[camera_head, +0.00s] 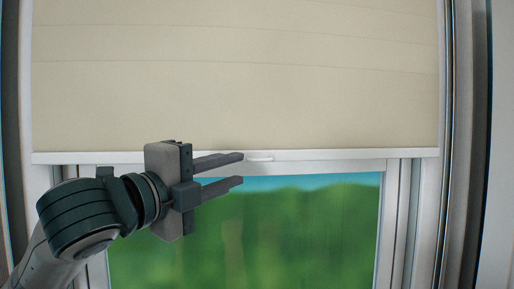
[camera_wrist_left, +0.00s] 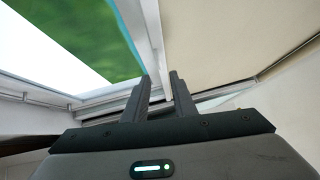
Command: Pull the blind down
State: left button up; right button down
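The cream blind (camera_head: 235,75) hangs over the upper part of the window in the head view, with a white bottom bar (camera_head: 340,155) and a small white pull tab (camera_head: 260,158) at its middle. My left gripper (camera_head: 240,170) is open, its two fingers apart and pointing right, with tips just left of the tab. My right gripper is not in view.
The window glass (camera_head: 300,235) below the bar shows green hills and a strip of sky. White window frame (camera_head: 395,225) borders it. Dark vertical rails (camera_head: 456,120) stand at the sides. The space in front of the glass right of my gripper is clear.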

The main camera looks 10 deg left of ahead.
aim_at(261, 161)
pick_arm(q)
jog(key=p+x, duration=0.2)
jog(key=x, duration=0.5)
jog(key=shift+r, duration=0.1)
jog(key=shift+p+x, duration=0.4)
jog(key=shift+x, duration=0.4)
grip_shut()
dwell(0.6)
